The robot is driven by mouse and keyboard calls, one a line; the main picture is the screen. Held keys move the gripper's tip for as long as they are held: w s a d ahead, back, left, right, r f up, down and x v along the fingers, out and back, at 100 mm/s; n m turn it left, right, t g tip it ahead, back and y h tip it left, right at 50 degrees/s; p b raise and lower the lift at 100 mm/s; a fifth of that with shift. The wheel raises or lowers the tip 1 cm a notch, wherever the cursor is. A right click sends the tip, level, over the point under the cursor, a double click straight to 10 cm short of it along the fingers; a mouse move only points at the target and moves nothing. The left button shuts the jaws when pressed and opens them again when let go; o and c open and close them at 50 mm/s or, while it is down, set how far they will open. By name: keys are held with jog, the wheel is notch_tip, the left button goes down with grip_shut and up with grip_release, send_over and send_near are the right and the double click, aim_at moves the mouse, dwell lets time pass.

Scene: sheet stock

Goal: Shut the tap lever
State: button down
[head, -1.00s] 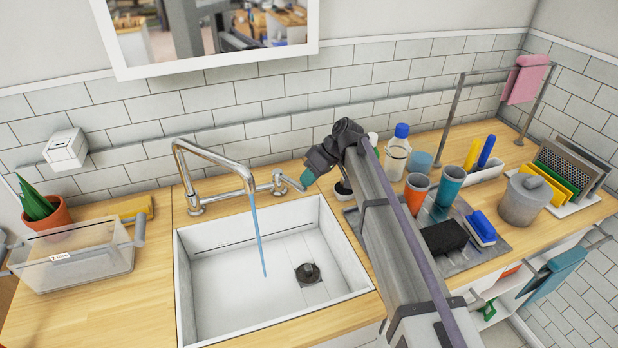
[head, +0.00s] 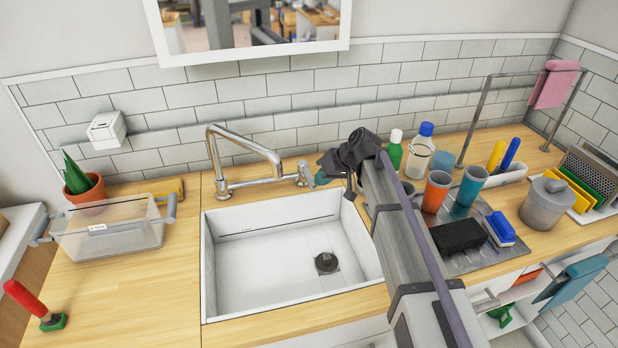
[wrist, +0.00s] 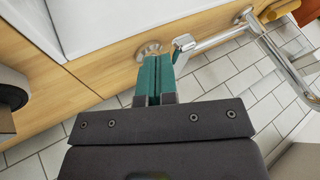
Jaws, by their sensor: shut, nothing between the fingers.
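The chrome tap (head: 245,148) stands behind the left part of the white sink (head: 205,270), its spout over the basin. No water runs from the spout. The tap lever (head: 303,174) is at the right end of the tap's horizontal pipe, partly hidden by my gripper in the head view. My gripper (head: 321,178) is shut and empty, just right of the lever. In the wrist view its green fingertips (wrist: 154,72) are pressed together, close beside the lever end (wrist: 183,44); I cannot tell whether they touch.
Bottles (head: 419,152), an orange cup (head: 436,192) and a teal cup (head: 470,186) stand right of my arm. A black sponge (head: 457,235) lies on the drainer. A clear bin (head: 110,228) and a red-handled brush (head: 30,300) are on the left counter.

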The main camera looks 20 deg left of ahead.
jog(key=shift+s+a, duration=0.1)
jog(key=shift+s, duration=0.05)
jog(key=d+f+p+v, duration=0.1)
jog(key=d+p+v, duration=0.1)
jog(key=p+v, duration=1.4)
jog(key=w+v, duration=0.1)
jog(key=v, duration=0.4)
jog(key=shift+d, duration=0.45)
jog(key=s+d+f+m+h+b, duration=0.3)
jog(key=s+d+f+m, duration=0.1)
jog(key=s+d, duration=0.5)
jog(key=s+d+f+m+h+b, duration=0.3)
jog(key=s+d, duration=0.5)
jog(key=s, duration=0.5)
notch_tip(320, 180, down, 2)
jog(key=shift+s+d+f+m+h, duration=0.2)
jog(key=shift+s+d+m+h, duration=0.15)
jog(key=shift+m+h, duration=0.35)
